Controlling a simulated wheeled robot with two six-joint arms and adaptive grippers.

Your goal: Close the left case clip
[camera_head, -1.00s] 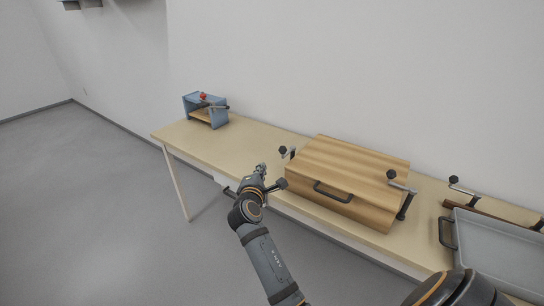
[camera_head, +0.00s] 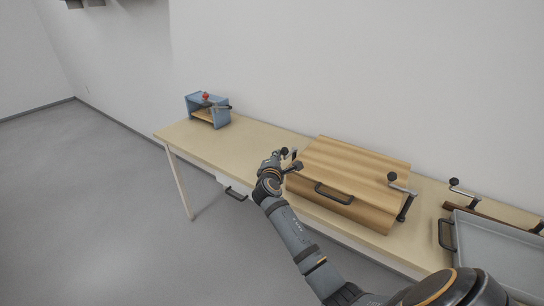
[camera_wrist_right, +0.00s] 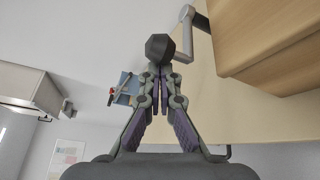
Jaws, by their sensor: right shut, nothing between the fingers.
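The wooden case (camera_head: 350,160) sits shut-looking on the table, its dark handle (camera_head: 333,193) on the front. The left case clip (camera_head: 284,151) stands at the case's left side, its black knob raised. In the right wrist view its knob (camera_wrist_right: 160,46) shows just beyond the fingertips, with the grey clip arm (camera_wrist_right: 197,33) to the right. My right gripper (camera_head: 276,158) is at the left clip, its fingers shut and empty (camera_wrist_right: 160,72). I cannot tell whether the fingertips touch the knob. My left gripper is out of view.
The right case clip (camera_head: 402,196) stands at the case's right side. A grey tray (camera_head: 500,245) is further right. A blue box (camera_head: 207,108) with a red part stands at the table's far left end. The table (camera_head: 235,145) between it and the case is clear.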

